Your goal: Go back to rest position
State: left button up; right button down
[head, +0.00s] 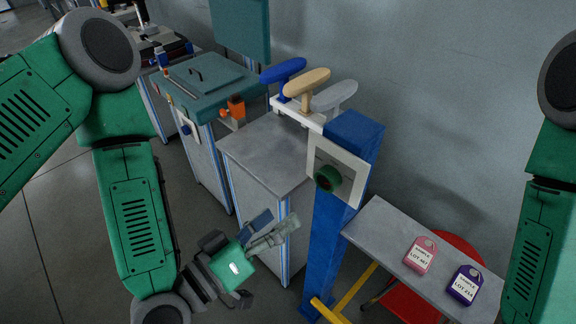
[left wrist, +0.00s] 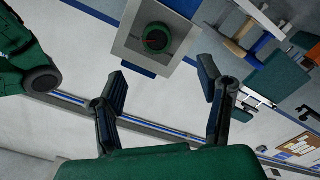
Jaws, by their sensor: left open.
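My left gripper (head: 266,228) hangs in front of the grey cabinet in the head view. Its two fingers are spread apart with nothing between them, as the left wrist view (left wrist: 162,105) also shows. A blue post (head: 335,225) stands to its right, bearing a pale panel with a green round knob (head: 327,178). The knob also shows beyond the fingers in the left wrist view (left wrist: 156,38), apart from them. My right arm (head: 540,240) shows at the right edge of the head view, but its gripper is out of frame.
A grey cabinet (head: 265,150) carries a rack with blue, tan and grey T-shaped pieces (head: 306,82). A small table (head: 385,225) holds a pink tag (head: 421,254) and a purple tag (head: 464,285). A red chair (head: 405,303) is under it. Open floor (head: 60,220) lies at left.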

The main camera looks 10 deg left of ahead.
pick_arm(q)
notch_tip(320, 180, down, 11)
jog(key=s+a+m+g+y+b, duration=0.1)
jog(key=s+a+m+g+y, duration=0.15)
jog(key=g, duration=0.25)
jog(key=s+a+f+g+y+b, duration=0.1)
jog(key=s+a+f+g+y, duration=0.3)
jog(key=a, duration=0.5)
jog(key=s+a+f+n+g+y+b, duration=0.1)
jog(key=s+a+f+g+y, duration=0.3)
jog(key=s+a+f, duration=0.3)
notch_tip(320, 180, down, 2)
jog(key=shift+s+a+f+g, duration=0.25)
jog(key=shift+a+g, duration=0.15)
jog(key=shift+a, duration=0.75)
